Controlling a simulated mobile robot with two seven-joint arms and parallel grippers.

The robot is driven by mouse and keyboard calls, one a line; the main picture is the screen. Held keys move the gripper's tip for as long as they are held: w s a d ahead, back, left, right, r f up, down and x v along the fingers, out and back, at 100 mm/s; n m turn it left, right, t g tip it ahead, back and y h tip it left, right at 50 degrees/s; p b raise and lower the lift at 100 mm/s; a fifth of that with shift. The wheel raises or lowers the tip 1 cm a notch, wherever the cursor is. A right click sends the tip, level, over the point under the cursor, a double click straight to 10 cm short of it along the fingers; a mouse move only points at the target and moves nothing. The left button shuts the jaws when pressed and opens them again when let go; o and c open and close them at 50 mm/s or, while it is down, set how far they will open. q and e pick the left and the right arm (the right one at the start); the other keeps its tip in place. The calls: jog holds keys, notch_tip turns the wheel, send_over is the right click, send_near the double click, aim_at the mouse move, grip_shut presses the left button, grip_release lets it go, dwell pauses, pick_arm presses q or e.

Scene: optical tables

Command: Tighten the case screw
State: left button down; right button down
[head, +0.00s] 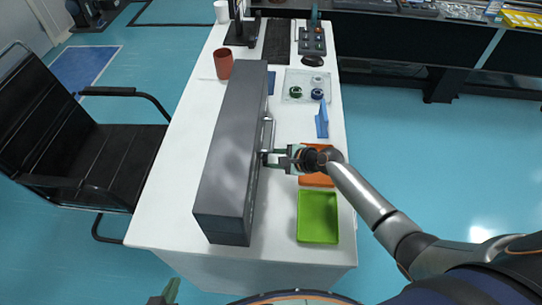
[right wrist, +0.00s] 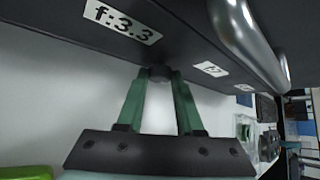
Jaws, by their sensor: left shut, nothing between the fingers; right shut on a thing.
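The long dark grey case (head: 228,160) stands on the white table. Its side faces right and bears a metal handle (head: 267,133), and the right wrist view shows a label "f:3.3" (right wrist: 122,22) on it. The case screw (right wrist: 160,72) is a small dark knob low on that side, next to the label. My right gripper (head: 268,158) reaches in from the right, and its green fingers are shut on the screw. In the head view the fingers hide the screw. My left gripper (head: 165,292) shows only partly at the bottom edge, shut and empty, away from the case.
A green tray (head: 318,217) and an orange tray (head: 316,180) lie right of the case. A blue object (head: 322,121) and a clear tray (head: 306,84) with small parts are further back. A red-brown cup (head: 223,64) stands behind the case. A black chair (head: 85,130) is left.

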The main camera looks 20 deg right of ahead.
jog(key=shift+s, duration=0.1)
dwell(0.4)
jog(key=c, duration=0.5)
grip_release()
jog(key=shift+c, duration=0.2)
